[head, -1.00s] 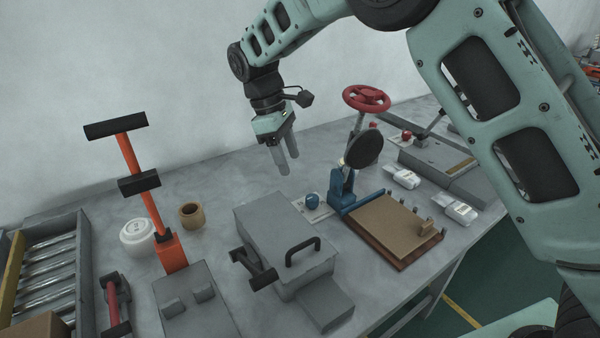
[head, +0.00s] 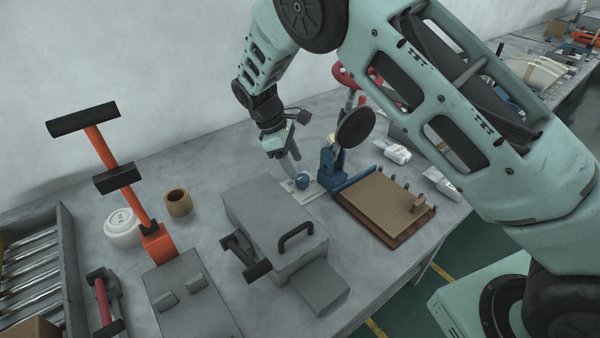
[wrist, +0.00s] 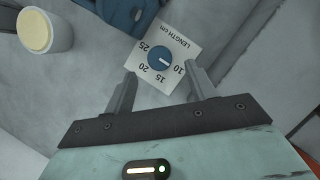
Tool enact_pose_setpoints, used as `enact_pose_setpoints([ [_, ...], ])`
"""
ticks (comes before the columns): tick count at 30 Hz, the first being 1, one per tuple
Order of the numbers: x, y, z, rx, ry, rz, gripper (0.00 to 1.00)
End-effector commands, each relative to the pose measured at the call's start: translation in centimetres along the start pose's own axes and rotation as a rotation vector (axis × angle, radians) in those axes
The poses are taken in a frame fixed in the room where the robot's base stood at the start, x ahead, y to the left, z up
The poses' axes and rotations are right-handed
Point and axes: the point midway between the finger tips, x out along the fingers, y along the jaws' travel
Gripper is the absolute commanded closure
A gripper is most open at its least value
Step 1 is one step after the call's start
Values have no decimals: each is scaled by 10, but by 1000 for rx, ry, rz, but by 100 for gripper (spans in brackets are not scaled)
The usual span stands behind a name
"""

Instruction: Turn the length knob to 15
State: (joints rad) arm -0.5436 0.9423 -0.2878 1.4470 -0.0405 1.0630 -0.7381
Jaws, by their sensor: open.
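The length knob is a small blue round knob (head: 302,180) on a white dial plate (head: 288,187) beside the blue stand. In the wrist view the knob (wrist: 160,57) sits at the middle of the plate (wrist: 184,33), marked "LENGTH cm" with 10, 15, 20 and 25. A short white mark on the knob points towards the 10. My gripper (wrist: 160,71) is open, with one finger on each side of the knob's near side and a gap to it. In the head view my gripper (head: 289,165) hangs just above and behind the knob.
A grey box with a black handle (head: 297,236) stands in front of the dial. The blue stand (head: 328,170) and a board (head: 383,205) are to its right. An orange lever (head: 127,201), a white round container (head: 122,228) and a tan cup (head: 178,203) stand left.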

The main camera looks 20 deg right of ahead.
Motion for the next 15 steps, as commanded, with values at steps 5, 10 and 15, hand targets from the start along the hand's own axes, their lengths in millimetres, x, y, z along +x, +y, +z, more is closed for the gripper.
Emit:
enact_pose_setpoints([
  [5,30,0,1,1,-2,-1,44],
  [10,46,0,1,1,-1,-1,44],
  [15,51,0,0,1,1,1,44],
])
